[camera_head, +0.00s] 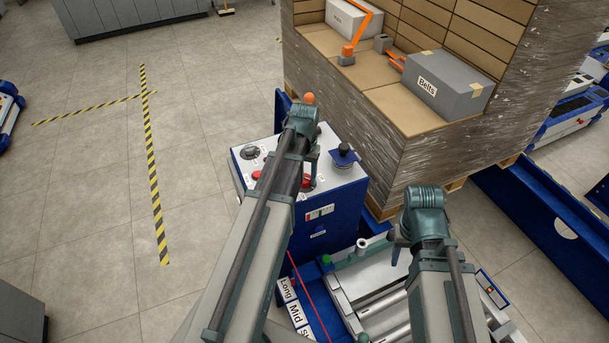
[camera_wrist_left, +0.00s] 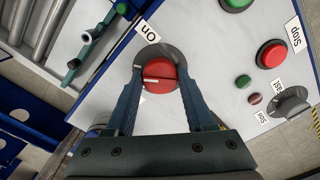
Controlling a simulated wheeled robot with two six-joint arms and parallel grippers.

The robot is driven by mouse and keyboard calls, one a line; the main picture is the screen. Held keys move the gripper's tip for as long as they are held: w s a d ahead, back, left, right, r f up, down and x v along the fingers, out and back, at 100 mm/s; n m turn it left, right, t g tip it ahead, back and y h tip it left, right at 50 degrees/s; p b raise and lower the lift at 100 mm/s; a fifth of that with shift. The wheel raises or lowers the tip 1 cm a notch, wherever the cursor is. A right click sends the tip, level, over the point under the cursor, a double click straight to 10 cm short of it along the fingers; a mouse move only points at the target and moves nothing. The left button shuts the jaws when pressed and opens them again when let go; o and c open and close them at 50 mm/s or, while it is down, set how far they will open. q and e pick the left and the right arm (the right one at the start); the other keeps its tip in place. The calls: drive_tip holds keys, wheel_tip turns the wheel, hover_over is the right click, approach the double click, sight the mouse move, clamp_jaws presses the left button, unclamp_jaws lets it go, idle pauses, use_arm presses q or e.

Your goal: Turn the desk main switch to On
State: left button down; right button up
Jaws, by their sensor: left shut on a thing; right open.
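The main switch (camera_wrist_left: 160,76) is a round red knob on a dark grey base, seen in the left wrist view. A white line on it runs nearly level across its left half. The "On" label (camera_wrist_left: 148,32) sits just above it in that view. My left gripper (camera_wrist_left: 158,88) is shut on the knob, one finger on each side. In the head view, my left gripper (camera_head: 311,164) reaches down to the white top of the blue desk (camera_head: 341,203), mostly hidden by its arm. My right gripper (camera_head: 399,251) is open and away from the desk, over the rollers.
The desk top also carries a red stop button (camera_wrist_left: 271,54), a green button (camera_wrist_left: 243,81), a grey selector (camera_wrist_left: 291,101) and a dark joystick (camera_head: 343,150). A wrapped pallet load (camera_head: 440,145) stands close behind. A roller bed (camera_head: 365,275) lies front right.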

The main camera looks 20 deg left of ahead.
use_arm(q)
drive_tip(key=shift+m, duration=0.7)
drive_tip(key=shift+c, duration=1.3)
unclamp_jaws()
wheel_tip(320, 180, up, 14)
drive_tip(key=p, duration=1.4)
drive_tip(key=shift+f, duration=0.1)
